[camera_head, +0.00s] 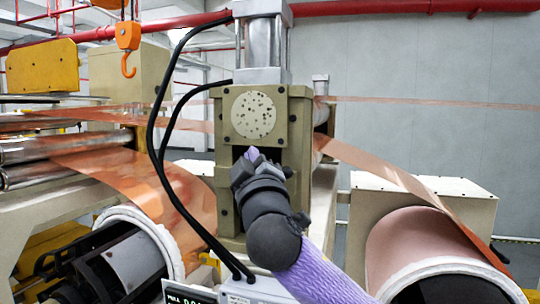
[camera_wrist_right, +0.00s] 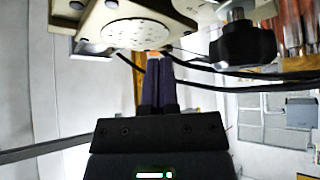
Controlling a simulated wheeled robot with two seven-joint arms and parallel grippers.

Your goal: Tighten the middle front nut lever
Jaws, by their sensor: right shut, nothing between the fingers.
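My right gripper (camera_head: 252,154) reaches in from the lower right to the front of the olive machine housing (camera_head: 298,125). It is below the housing's round speckled plate (camera_head: 253,115). In the head view, my gripper and wrist hide the front opening, and no lever can be made out there. My left gripper is not in view.
Black cables (camera_head: 160,130) hang in front of the housing on the left. A copper roll (camera_head: 420,250) stands at the right and a foil sheet (camera_head: 150,190) runs at the left. An orange hook (camera_head: 128,38) hangs at the upper left. A display box (camera_head: 190,293) is below.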

